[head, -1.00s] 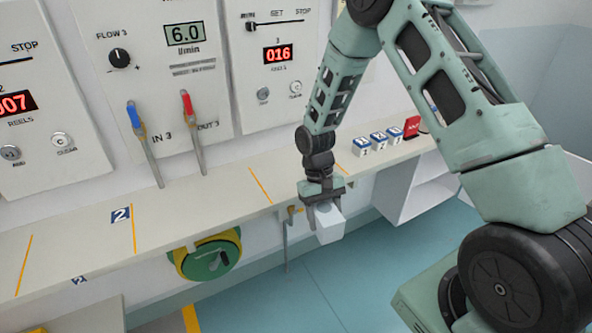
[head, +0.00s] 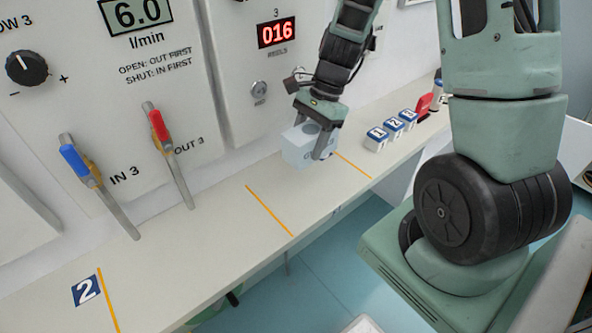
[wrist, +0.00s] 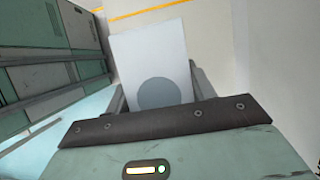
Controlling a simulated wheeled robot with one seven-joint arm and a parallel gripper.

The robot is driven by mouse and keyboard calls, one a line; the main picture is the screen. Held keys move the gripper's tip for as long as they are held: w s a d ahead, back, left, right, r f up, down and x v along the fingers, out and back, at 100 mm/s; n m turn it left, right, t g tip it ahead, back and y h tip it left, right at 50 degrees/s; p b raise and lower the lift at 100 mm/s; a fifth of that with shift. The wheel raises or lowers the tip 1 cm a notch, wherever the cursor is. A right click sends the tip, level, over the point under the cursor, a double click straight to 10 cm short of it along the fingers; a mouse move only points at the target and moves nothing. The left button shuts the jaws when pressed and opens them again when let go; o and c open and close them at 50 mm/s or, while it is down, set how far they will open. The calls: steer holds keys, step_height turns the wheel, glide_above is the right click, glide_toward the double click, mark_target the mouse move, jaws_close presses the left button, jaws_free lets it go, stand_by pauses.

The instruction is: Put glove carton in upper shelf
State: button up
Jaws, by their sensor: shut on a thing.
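The glove carton, a pale blue-white box (head: 295,152), is held in my gripper (head: 314,142) over the long beige counter (head: 225,235), near the wall panel. Whether its underside touches the counter is unclear. In the wrist view the carton (wrist: 150,55) sits between the two fingers of my gripper (wrist: 160,92), with a grey round mark on its near face. My gripper is shut on it. I cannot pick out an upper shelf for certain; a white panel (head: 403,182) below the counter at the right is largely hidden behind my arm.
Several small blue-and-white numbered blocks (head: 392,131) and a red item (head: 423,106) stand on the counter right of the carton. A blue-handled lever (head: 75,160) and a red-handled lever (head: 158,125) stick out at left. The counter between levers and carton is clear.

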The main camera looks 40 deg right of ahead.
step_height(320, 180, down, 10)
steer(key=shift+r+b, duration=0.15)
steer(key=shift+b, duration=0.15)
stand_by(0.3)
steer(key=o, duration=1.1)
